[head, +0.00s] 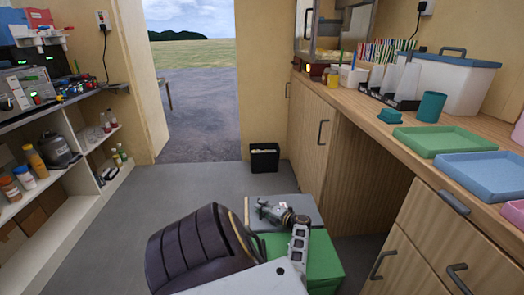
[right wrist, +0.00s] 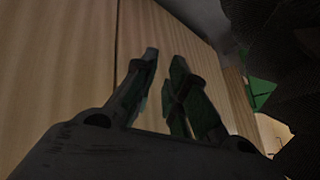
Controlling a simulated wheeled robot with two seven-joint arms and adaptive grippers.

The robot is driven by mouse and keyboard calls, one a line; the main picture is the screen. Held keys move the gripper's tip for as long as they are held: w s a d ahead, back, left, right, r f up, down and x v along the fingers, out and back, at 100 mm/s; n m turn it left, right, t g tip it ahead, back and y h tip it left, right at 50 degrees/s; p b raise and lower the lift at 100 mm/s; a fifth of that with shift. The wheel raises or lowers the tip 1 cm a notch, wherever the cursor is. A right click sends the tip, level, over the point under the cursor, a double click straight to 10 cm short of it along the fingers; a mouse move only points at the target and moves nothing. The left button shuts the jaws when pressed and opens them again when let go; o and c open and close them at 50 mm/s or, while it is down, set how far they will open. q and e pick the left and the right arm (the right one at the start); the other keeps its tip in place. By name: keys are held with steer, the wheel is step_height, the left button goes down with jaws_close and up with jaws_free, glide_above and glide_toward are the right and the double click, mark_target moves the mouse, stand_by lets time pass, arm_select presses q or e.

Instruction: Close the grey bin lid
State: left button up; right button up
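A green bin (head: 328,262) stands on the floor at the bottom middle of the head view, partly covered by my own arm and body. Its flat grey lid (head: 312,207) shows at its far side; I cannot tell its exact tilt.
A small black bin (head: 264,158) stands on the floor beyond. A wooden counter with drawers (head: 408,240) runs along the right, bearing a green tray (head: 442,141) and a blue tray (head: 485,174). Shelves (head: 62,190) line the left. The floor (head: 185,195) between is clear toward the doorway.

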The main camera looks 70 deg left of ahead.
arm_select(q)
steer(key=shift+r, duration=0.1)
step_height(320, 180, up, 10)
steer(key=shift+s, duration=0.15)
stand_by(1.0)
steer(key=shift+a, duration=0.1)
